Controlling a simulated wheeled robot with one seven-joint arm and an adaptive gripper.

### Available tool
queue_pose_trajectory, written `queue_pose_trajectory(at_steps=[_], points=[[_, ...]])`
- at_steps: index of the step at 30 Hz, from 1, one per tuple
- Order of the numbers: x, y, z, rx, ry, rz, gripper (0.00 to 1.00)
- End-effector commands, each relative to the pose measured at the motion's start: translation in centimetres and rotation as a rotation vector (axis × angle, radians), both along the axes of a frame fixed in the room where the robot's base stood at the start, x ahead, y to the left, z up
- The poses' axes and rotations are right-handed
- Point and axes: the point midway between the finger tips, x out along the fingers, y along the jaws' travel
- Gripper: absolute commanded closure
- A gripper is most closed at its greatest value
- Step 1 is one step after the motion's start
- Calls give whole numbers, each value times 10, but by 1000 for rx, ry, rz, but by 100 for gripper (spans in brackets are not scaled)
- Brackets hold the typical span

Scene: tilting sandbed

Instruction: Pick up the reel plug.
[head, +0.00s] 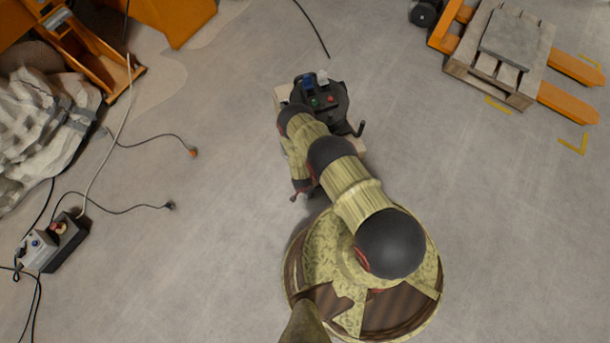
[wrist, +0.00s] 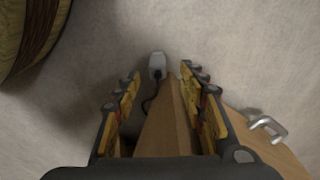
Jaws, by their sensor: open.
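In the wrist view a grey plug (wrist: 157,66) with a black cable lies at the end of a wooden piece, just beyond and between my fingertips. I take it for the reel plug. My gripper (wrist: 160,80) is open, with one finger on each side of the wood and nothing visibly held. In the head view the cable reel (head: 325,98) is black with coloured sockets and stands on pale wood.
A silver bracket (wrist: 267,127) sits on the wood at right. A socket box (head: 52,242) lies at lower left, with an orange-tipped plug (head: 193,152) and a dark plug (head: 170,205) on the floor. A pallet (head: 500,55) stands at upper right. Open floor lies between.

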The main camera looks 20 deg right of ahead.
Motion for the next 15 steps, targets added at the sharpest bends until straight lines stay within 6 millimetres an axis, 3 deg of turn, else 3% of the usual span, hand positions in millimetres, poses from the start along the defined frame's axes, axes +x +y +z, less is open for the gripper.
queue_pose_trajectory(at_steps=[15], points=[[1,-9,-63,0,1,-1,58]])
